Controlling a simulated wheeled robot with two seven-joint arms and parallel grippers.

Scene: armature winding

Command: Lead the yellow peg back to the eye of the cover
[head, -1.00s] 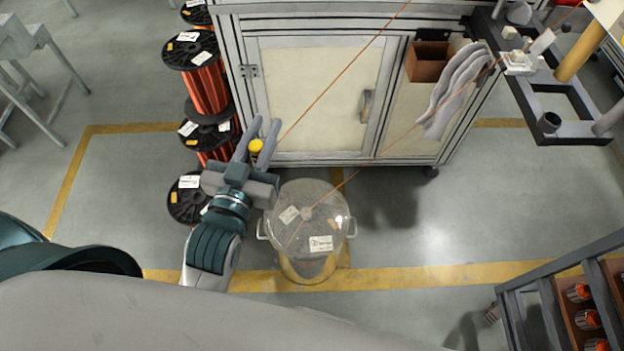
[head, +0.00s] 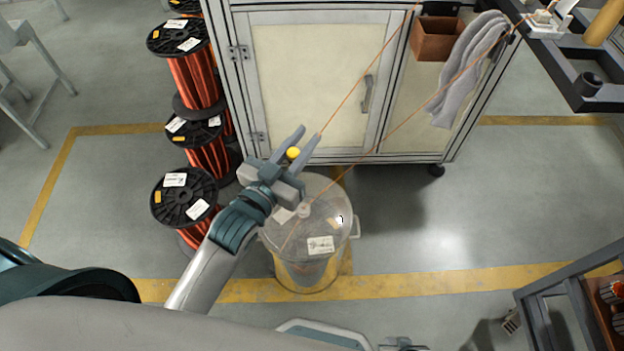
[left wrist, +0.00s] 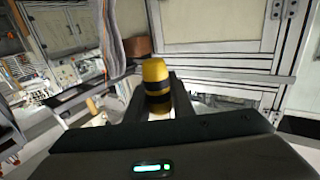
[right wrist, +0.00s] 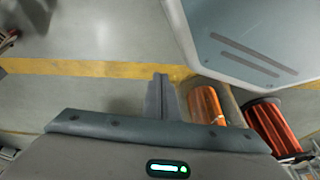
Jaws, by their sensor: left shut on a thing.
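The yellow peg (head: 293,153) is between the fingers of my left gripper (head: 302,143), which is shut on it. In the left wrist view the peg (left wrist: 156,85) stands up with dark bands. An orange wire (head: 352,92) runs from near the peg to the upper right. The clear cover (head: 325,195) lies on a round bin below and right of the gripper; its pale eye (head: 303,209) is at the middle. A second stretch of wire runs from the eye to the upper right. My right gripper (right wrist: 162,85) is shut and empty over the floor.
Spools of copper wire (head: 190,80) are stacked at the left. A dark rack (head: 545,310) is at the lower right. Floor right of the bin is clear.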

